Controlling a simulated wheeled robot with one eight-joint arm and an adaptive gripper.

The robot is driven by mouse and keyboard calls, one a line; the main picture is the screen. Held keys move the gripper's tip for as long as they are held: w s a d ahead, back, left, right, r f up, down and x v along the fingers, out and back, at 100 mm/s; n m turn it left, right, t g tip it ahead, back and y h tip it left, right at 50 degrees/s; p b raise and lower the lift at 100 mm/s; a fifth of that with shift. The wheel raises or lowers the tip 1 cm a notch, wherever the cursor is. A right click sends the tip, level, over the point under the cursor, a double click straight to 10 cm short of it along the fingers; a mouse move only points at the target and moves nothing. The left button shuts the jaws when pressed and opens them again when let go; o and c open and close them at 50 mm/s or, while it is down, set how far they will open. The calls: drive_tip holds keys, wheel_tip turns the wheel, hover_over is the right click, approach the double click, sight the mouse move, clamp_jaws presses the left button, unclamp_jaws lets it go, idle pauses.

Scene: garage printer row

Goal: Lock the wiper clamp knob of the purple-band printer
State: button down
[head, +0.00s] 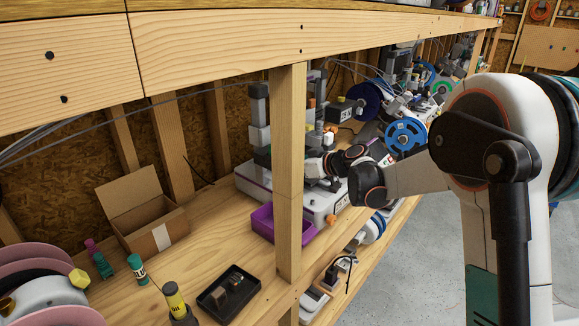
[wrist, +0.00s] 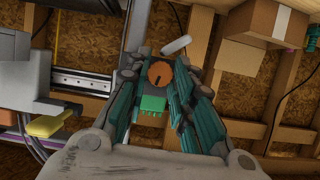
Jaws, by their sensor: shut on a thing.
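The purple-band printer (head: 252,187) stands on the wooden shelf in the head view, with a white base and a purple stripe. A wooden post hides part of it. My gripper (head: 318,168) reaches in from the right, just beyond the post. In the wrist view, the teal fingers of my gripper (wrist: 158,78) are shut on a round orange knob (wrist: 160,73) with a dark mark on its face. A green block (wrist: 152,104) shows between the fingers, nearer the wrist. The knob's lock state cannot be told.
A purple bin (head: 264,226) sits in front of the printer beside the post (head: 289,200). An open cardboard box (head: 150,220), a black tray (head: 212,299) and bottles stand on the shelf to the left. More printers and blue spools (head: 405,136) lie beyond.

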drive_tip(key=shift+w+d+f+m+g+y+b, duration=0.1)
drive_tip(key=shift+m+g+y+b, duration=0.2)
drive_tip(key=shift+m+g+y, duration=1)
drive_tip(key=shift+w+d+f+m+t+y+b, duration=0.15)
drive_tip(key=shift+m+y+b, duration=0.3)
drive_tip(key=shift+m, duration=2)
drive_tip(key=shift+w+d+f+m+g+y+b, duration=0.15)
drive_tip(key=shift+m+g+y, duration=0.4)
drive_tip(key=shift+m+y, duration=0.9)
drive_tip(key=shift+a+m+h, duration=0.1)
drive_tip(key=shift+m+h, duration=0.2)
drive_tip(key=shift+m, duration=0.2)
drive_tip(key=c, duration=1.4)
unclamp_jaws()
drive_tip(key=shift+o, duration=0.2)
drive_tip(key=v, duration=1.2)
